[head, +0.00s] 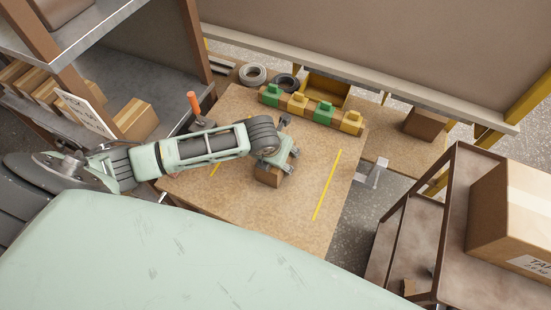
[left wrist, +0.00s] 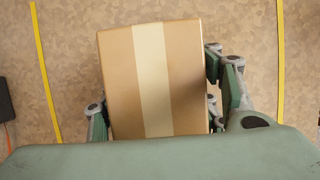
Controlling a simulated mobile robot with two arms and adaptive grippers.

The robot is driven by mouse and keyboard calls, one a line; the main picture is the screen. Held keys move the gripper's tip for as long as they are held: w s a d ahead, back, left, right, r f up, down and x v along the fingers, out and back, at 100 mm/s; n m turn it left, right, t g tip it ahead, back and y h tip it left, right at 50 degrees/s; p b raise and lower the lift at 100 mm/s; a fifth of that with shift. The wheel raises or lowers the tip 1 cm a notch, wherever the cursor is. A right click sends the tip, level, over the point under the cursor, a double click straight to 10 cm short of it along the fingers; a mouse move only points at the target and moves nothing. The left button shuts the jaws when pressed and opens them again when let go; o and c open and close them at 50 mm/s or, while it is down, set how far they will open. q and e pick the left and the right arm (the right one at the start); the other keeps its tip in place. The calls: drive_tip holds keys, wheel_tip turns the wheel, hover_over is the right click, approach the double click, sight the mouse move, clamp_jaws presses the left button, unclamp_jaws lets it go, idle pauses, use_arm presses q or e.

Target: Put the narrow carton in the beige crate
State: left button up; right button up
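The narrow carton (head: 268,176) is a brown box with a paler tape strip, over the middle of the work table. In the left wrist view the carton (left wrist: 187,80) fills the centre, slightly tilted. My left gripper (head: 283,158) is above it, with its fingers (left wrist: 156,105) against the carton's two sides. I cannot tell whether the carton's underside touches the table. I cannot make out a clearly beige crate. My right gripper is not in view.
Green and ochre blocks (head: 297,103) line the table's back edge, near a yellow bin (head: 326,90) and tape rolls (head: 252,75). An orange-handled tool (head: 194,103) stands at left. A shelf with cartons (head: 136,119) is left; a brown rack (head: 407,237) is right. The table front is clear.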

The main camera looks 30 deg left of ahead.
use_arm(q)
drive_tip(key=shift+s+a+f, duration=0.15)
drive_tip(key=shift+a, duration=0.05)
drive_tip(key=c, duration=1.1)
